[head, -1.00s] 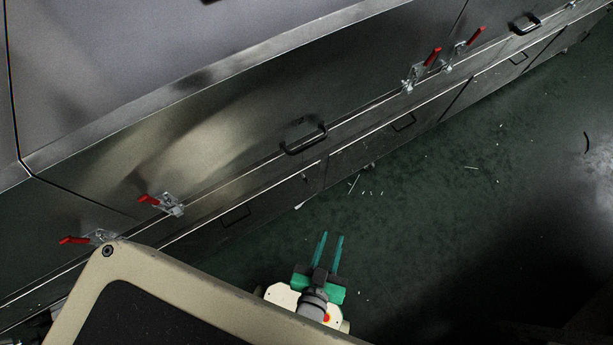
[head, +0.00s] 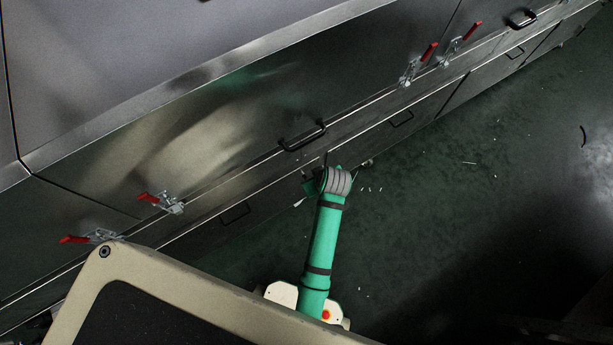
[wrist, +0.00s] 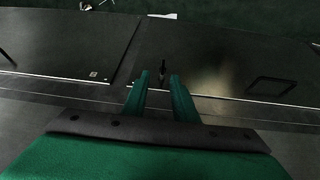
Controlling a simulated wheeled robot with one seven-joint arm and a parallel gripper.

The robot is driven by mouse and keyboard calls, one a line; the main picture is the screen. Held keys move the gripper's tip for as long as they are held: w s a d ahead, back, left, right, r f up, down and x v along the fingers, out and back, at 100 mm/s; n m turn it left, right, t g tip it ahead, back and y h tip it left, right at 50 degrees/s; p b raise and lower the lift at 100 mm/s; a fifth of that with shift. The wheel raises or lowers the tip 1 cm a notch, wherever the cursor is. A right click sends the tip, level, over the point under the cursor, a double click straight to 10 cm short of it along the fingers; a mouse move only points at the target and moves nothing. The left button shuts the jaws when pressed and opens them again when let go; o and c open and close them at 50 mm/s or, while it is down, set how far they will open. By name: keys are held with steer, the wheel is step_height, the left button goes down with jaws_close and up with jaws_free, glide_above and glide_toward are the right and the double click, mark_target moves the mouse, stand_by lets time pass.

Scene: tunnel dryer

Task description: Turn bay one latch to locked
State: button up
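Several toggle latches with red handles line the dryer's side in the head view. Two are at left, a nearer latch (head: 98,238) and another latch (head: 170,205). Two are at upper right, a latch (head: 412,72) and a farther latch (head: 455,50). I cannot tell which one belongs to bay one. My gripper is largely hidden behind my green arm in the head view, close to the dryer's side. In the wrist view my gripper (wrist: 160,77) has its two green fingers apart, with no latch between them.
A black door handle (head: 303,137) sticks out just above my arm's end. Lower panels (wrist: 215,58) with a ledge lie before the fingers. A small dark upright piece (wrist: 163,68) shows in the finger gap. The green floor (head: 440,200) at right is open, with scattered pale bits.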

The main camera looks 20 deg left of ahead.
mark_target(306, 177)
steer(key=shift+n+g, duration=0.3)
steer(key=x, duration=0.3)
steer(key=a+x, duration=0.1)
steer(key=x, duration=0.7)
steer(key=shift+w+a+r, duration=0.15)
steer(key=shift+w+r, duration=0.15)
steer(key=shift+r, duration=0.05)
steer(key=shift+c, duration=0.4)
jaws_close()
